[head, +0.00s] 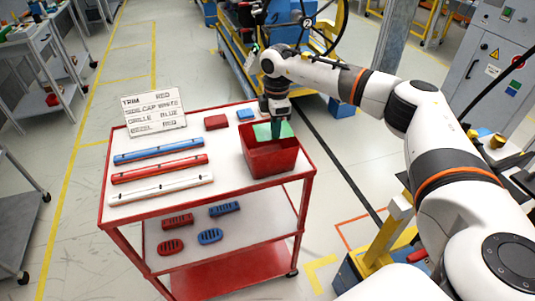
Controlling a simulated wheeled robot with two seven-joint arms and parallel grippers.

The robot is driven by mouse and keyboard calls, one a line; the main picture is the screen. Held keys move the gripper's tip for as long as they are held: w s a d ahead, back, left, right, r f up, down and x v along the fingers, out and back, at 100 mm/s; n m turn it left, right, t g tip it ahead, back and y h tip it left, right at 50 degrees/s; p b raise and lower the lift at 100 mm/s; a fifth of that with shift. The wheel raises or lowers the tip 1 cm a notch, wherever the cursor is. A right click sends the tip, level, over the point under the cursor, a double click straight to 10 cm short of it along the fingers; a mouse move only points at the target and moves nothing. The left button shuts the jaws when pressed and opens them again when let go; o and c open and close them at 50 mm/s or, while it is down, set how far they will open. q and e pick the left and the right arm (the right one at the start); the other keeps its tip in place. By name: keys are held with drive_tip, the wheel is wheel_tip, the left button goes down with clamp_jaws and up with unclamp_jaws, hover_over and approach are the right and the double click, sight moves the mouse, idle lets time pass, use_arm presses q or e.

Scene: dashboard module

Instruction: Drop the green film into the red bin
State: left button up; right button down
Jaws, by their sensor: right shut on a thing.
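The green film (262,132) is a thin green sheet. It hangs at the opening of the red bin (272,161), toward its back. The red bin stands on the right end of the cart's top shelf. My right gripper (277,125) reaches down over the bin's back part and is shut on the green film. Its fingertips are dark and small, and partly merge with the film. Whether the film touches the bin's wall I cannot tell. My left gripper is out of view.
The red-framed cart (230,189) carries blue (158,150), red (160,168) and white (161,188) bars, plus a small red block (216,122) and a small blue block (245,114). A sign (154,111) stands at its back left. Grilles and oval parts lie on the lower shelf.

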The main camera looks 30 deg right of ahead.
drive_tip(key=c, duration=1.3)
unclamp_jaws()
drive_tip(key=shift+r, duration=0.1)
wheel_tip(320, 180, up, 12)
drive_tip(key=shift+f+b, duration=0.1)
drive_tip(key=shift+b, duration=0.9)
